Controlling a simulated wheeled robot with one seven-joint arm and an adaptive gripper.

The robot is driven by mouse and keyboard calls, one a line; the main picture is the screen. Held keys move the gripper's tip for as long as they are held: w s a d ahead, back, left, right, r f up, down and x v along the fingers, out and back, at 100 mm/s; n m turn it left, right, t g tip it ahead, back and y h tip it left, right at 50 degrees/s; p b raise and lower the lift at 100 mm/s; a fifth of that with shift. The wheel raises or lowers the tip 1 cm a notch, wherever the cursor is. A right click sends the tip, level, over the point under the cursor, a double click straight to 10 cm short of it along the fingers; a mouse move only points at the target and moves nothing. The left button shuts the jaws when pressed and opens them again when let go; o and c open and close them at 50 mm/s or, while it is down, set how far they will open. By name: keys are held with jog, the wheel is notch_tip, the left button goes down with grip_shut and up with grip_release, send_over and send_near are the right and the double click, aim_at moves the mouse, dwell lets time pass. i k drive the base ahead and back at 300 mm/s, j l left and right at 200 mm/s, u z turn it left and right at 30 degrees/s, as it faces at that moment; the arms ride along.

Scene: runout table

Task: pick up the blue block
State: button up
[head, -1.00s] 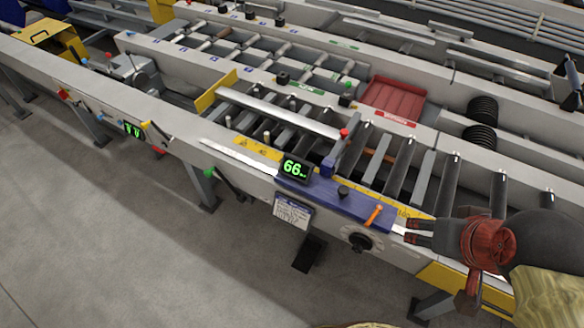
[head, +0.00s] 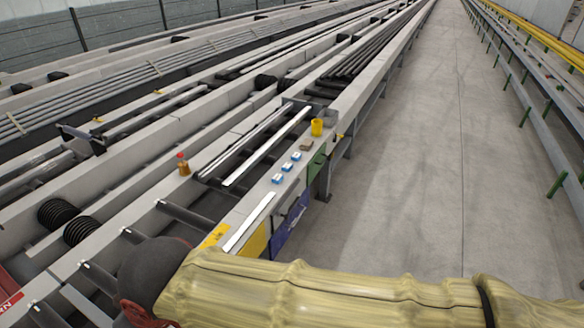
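Three small blue-and-white blocks stand in a row on the table's pale near rail: the closest block (head: 277,178), the middle block (head: 287,167) and the farthest block (head: 296,156). They are small, and I cannot tell which one is the blue block. My arm, in a yellowish sleeve, crosses the bottom of the head view. My gripper is outside the picture.
Beyond the blocks on the same rail are a brown block (head: 306,144) and a yellow cup (head: 317,127). An amber bottle with a red cap (head: 183,164) stands on the rail across the rollers. A wide clear floor aisle (head: 420,150) runs on the right.

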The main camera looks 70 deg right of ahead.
aim_at(287, 167)
jog(key=l+z, duration=0.15)
jog(key=z, duration=0.3)
jog(key=l+z, duration=0.1)
jog(key=z, duration=0.35)
jog(key=l+z, duration=0.15)
jog(key=z, duration=0.3)
jog(key=l+z, duration=0.1)
jog(key=z, duration=0.35)
jog(key=i+l, duration=0.45)
jog(key=l, duration=0.3)
jog(key=i+l, duration=0.25)
jog(key=l, duration=0.1)
